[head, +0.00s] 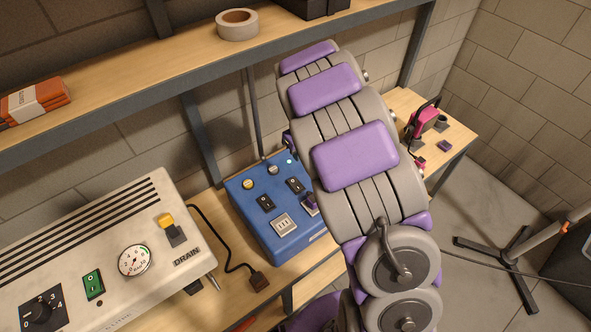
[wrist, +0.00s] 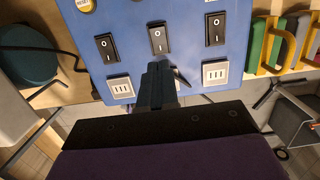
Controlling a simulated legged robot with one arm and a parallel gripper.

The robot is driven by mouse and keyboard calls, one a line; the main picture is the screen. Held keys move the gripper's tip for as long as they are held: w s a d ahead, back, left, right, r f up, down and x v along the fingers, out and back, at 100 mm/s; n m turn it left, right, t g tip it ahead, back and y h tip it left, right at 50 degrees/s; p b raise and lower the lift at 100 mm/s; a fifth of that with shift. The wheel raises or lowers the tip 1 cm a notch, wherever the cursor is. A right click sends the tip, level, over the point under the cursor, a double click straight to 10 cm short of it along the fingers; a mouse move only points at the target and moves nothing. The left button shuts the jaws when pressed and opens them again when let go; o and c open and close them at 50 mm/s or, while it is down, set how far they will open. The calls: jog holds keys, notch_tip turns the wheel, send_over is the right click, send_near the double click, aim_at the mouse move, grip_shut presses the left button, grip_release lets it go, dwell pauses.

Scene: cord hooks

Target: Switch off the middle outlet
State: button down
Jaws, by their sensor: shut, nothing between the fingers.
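A blue outlet box (head: 244,197) stands on the wooden bench in the head view. It fills the top of the wrist view (wrist: 136,14), with a row of three black rocker switches marked O and I: left (wrist: 106,47), middle (wrist: 157,40) and right (wrist: 215,29). White outlets show below the left switch (wrist: 119,87) and right switch (wrist: 215,73). My gripper covers the place below the middle switch. My gripper (wrist: 159,67) is shut and empty, its tips just below the middle switch; I cannot tell if they touch the box. I cannot tell which way the middle rocker is tipped.
A cream drain unit (head: 110,255) stands left of the box. A black cord with a plug (head: 259,283) lies between them. A shelf (head: 160,70) with a tape roll (head: 238,24) runs above. A pink item (head: 424,119) sits on the bench's far right.

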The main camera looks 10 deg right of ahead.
aim_at(294, 181)
jog(key=f+b, duration=0.1)
jog(key=f, duration=0.3)
jog(key=w+f+b, duration=0.1)
jog(key=f, duration=0.4)
jog(key=f+b, duration=0.1)
jog(key=f, duration=0.3)
jog(key=shift+w+a+f, duration=0.4)
jog(key=shift+p, duration=0.3)
jog(key=shift+f, duration=0.15)
jog(key=shift+s, duration=0.2)
jog(key=shift+s+d+r, duration=0.2)
jog(key=shift+s+d, duration=0.1)
jog(key=shift+s, duration=0.25)
jog(key=shift+r, duration=0.1)
